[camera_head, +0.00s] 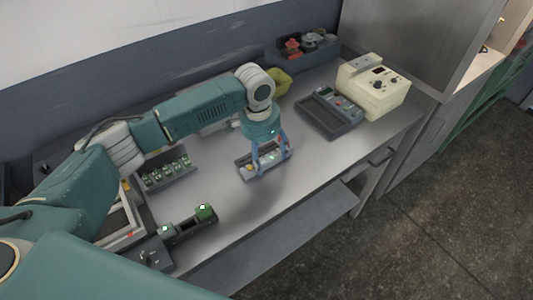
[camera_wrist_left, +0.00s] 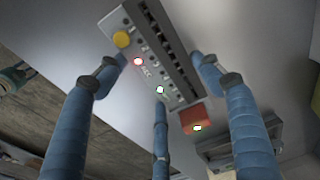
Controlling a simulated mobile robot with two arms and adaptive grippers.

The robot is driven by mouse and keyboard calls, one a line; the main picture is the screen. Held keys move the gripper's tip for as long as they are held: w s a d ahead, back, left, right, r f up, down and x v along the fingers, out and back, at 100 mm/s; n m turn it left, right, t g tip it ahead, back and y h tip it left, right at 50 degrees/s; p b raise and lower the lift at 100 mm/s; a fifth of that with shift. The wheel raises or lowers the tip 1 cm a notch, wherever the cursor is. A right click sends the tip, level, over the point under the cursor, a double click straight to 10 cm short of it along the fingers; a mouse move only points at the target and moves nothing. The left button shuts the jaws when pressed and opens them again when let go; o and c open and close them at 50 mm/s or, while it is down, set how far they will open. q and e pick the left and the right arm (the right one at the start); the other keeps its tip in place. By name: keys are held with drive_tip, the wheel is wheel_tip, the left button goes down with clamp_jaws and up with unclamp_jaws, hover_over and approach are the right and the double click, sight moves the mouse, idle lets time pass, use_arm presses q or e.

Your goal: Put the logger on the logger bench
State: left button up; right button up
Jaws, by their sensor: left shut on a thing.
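My left gripper (camera_head: 270,158) reaches down over the middle of the grey bench top (camera_head: 240,205). Its blue fingers are shut on a small grey box-shaped device, which I take to be the logger (camera_head: 245,160). In the left wrist view the logger (camera_wrist_left: 150,55) lies between the fingers (camera_wrist_left: 160,90); it has a yellow button, a red light, a green light, a dark slotted strip and an orange end. A shadow shows on the bench in front of it; the exact gap below it I cannot tell. My right gripper is not in view.
A dark keypad device (camera_head: 328,112) and a cream instrument (camera_head: 374,86) stand at the right. A bin of parts (camera_head: 302,46) is at the back. A rack with green lights (camera_head: 165,170) and a dark fixture (camera_head: 180,233) are at the left. Bare bench lies around the logger.

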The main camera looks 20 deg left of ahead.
sight(263, 160)
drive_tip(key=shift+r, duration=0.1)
use_arm(q)
drive_tip(key=o, duration=1.1)
drive_tip(key=shift+o, duration=0.4)
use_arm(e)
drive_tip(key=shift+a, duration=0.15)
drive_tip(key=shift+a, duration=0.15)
use_arm(q)
wheel_tip(263, 160, up, 12)
drive_tip(key=s+b, duration=0.1)
drive_tip(key=b, duration=0.1)
drive_tip(key=shift+s+a, duration=0.15)
drive_tip(key=shift+a, duration=0.25)
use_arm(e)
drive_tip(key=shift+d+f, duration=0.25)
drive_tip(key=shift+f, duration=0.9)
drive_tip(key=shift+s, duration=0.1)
